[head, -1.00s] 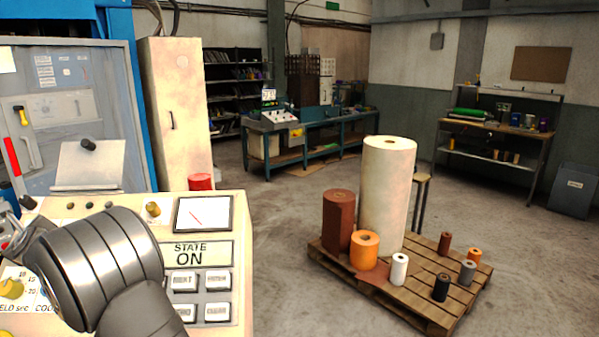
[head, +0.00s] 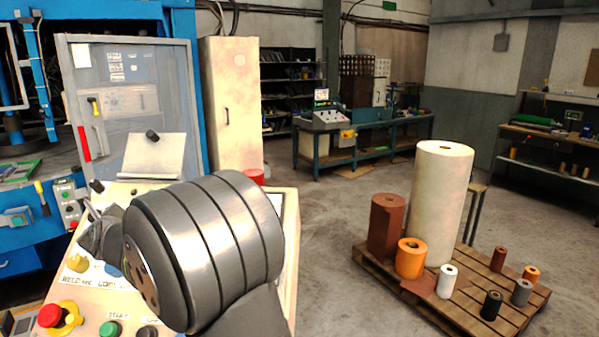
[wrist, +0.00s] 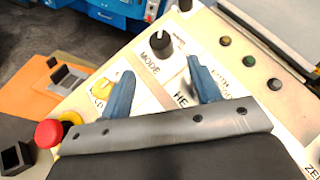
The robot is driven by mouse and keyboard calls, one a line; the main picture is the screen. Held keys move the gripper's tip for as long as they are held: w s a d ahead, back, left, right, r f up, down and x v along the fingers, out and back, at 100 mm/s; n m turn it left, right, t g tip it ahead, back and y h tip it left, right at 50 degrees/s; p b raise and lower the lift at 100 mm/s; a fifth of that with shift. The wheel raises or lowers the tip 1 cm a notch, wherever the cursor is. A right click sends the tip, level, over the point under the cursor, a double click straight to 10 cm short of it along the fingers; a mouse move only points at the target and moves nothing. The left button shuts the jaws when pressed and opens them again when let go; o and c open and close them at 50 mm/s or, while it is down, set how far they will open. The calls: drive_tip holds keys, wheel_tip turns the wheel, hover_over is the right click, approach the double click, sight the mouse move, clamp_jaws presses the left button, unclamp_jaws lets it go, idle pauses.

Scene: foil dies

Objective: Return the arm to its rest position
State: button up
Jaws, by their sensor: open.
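My gripper (wrist: 162,88) shows in the wrist view as two blue fingers, spread apart with nothing between them. It is over a cream control panel (wrist: 285,118). A yellow knob (wrist: 100,88) is beside the left finger, and a black MODE knob (wrist: 160,43) is beyond the fingers. In the head view, my grey arm covers the middle of the panel (head: 290,215), hiding its display and keys. The gripper is mostly hidden behind my arm there.
A red emergency button (head: 50,316) and a green button (head: 110,329) are at the panel's near edge. A blue machine (head: 185,70) with a grey cabinet door (head: 140,60) stands behind. A pallet (head: 455,305) with several foil rolls is to the right, with open floor around it.

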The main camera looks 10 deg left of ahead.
drive_tip(key=v, duration=0.6)
drive_tip(key=x, duration=1.8)
drive_tip(key=shift+a+m+t, duration=0.15)
drive_tip(key=shift+m+t, duration=0.15)
drive_tip(key=m+t+h, duration=0.1)
drive_tip(key=m+t, duration=0.3)
drive_tip(key=shift+m+h, duration=0.4)
drive_tip(key=shift+w+m+t+h, duration=0.1)
drive_tip(key=shift+m+t+h, duration=1.4)
drive_tip(key=shift+m, duration=0.9)
